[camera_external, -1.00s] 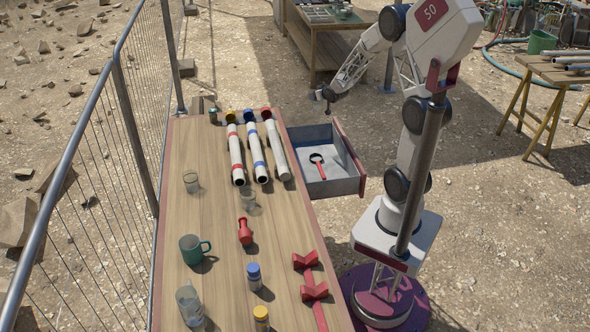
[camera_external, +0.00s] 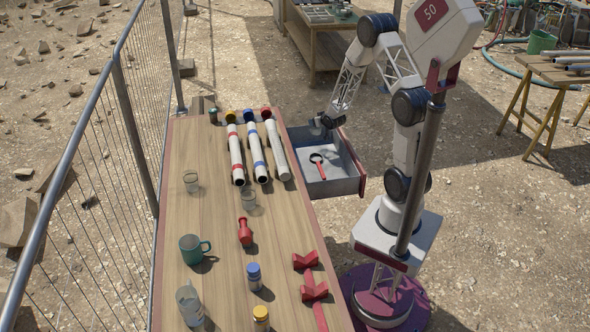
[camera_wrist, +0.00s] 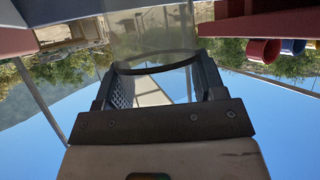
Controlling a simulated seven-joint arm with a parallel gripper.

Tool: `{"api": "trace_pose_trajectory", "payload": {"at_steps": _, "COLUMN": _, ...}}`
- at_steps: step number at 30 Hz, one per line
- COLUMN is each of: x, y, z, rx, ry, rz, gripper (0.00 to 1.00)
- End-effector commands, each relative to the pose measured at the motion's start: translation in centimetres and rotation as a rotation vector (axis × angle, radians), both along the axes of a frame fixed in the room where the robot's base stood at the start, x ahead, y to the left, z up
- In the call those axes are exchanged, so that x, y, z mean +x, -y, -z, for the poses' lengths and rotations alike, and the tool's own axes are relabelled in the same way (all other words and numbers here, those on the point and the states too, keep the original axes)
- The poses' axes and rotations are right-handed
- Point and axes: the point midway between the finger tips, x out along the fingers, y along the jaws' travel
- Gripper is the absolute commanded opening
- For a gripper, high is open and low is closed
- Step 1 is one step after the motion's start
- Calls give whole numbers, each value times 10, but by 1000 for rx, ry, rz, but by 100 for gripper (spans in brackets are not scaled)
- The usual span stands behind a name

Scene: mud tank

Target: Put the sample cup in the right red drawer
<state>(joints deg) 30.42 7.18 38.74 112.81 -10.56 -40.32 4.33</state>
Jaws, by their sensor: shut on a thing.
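My gripper (camera_external: 327,121) is shut on a clear sample cup (camera_wrist: 150,42), seen between its dark fingers in the wrist view. In the external view the cup shows only as a small pale shape beside the fingers, at the far end of the open drawer (camera_external: 345,186). The drawer is grey inside with a red front and sticks out from the right side of the table. I cannot tell whether the cup touches the drawer floor. A magnifying glass (camera_external: 318,164) with a red handle lies in the drawer.

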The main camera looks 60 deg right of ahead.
Motion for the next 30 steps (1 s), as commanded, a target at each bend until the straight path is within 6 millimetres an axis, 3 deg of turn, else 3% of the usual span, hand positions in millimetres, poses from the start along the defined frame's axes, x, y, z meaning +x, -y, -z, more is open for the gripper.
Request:
{"api": "trace_pose_trajectory", "payload": {"at_steps": 11, "x": 0, "y": 0, "z": 4, "rx": 0, "ry": -1, "rz": 0, "gripper": 37}}
{"api": "trace_pose_trajectory", "payload": {"at_steps": 24, "x": 0, "y": 0, "z": 50, "rx": 0, "ry": -1, "rz": 0, "gripper": 37}}
{"api": "trace_pose_trajectory", "payload": {"at_steps": 30, "x": 0, "y": 0, "z": 58, "rx": 0, "ry": 1, "rz": 0, "gripper": 37}}
